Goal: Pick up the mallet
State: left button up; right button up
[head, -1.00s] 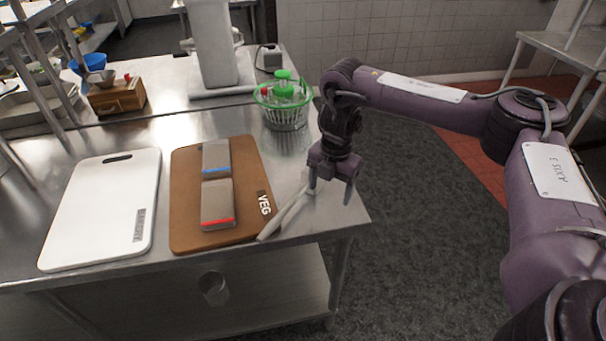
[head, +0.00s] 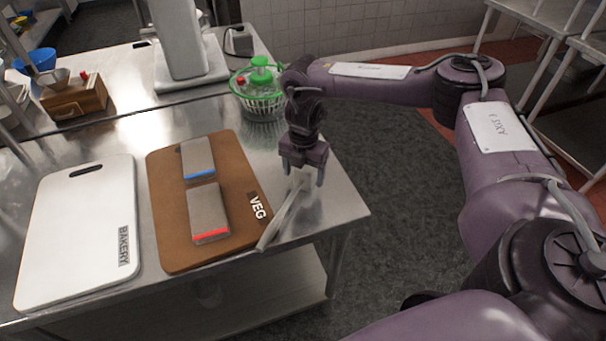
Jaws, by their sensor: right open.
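A long, thin, pale metal utensil (head: 279,220) lies near the right edge of the steel table, just right of the brown board; I take it to be the mallet, but its head cannot be made out clearly. My right gripper (head: 303,177) points down with its fingers apart, just above the far end of the utensil. One finger appears close to that end; I cannot tell whether they touch. Nothing is held between the fingers. My left gripper is not in view.
A brown VEG board (head: 165,215) holds two grey blocks, one blue-edged (head: 197,157), one red-edged (head: 207,208). A white BAKERY board (head: 75,240) lies left. A green-rimmed salad spinner (head: 262,103) stands behind my gripper. The steel table (head: 335,205) ends close by on the right.

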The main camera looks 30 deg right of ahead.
jog(key=shift+f, duration=0.65)
jog(key=shift+w+f, duration=0.1)
jog(key=shift+f, duration=0.5)
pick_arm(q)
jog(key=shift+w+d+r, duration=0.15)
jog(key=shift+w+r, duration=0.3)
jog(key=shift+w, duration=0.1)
pick_arm(e)
jog(key=shift+r, duration=0.1)
jog(key=c, duration=1.4)
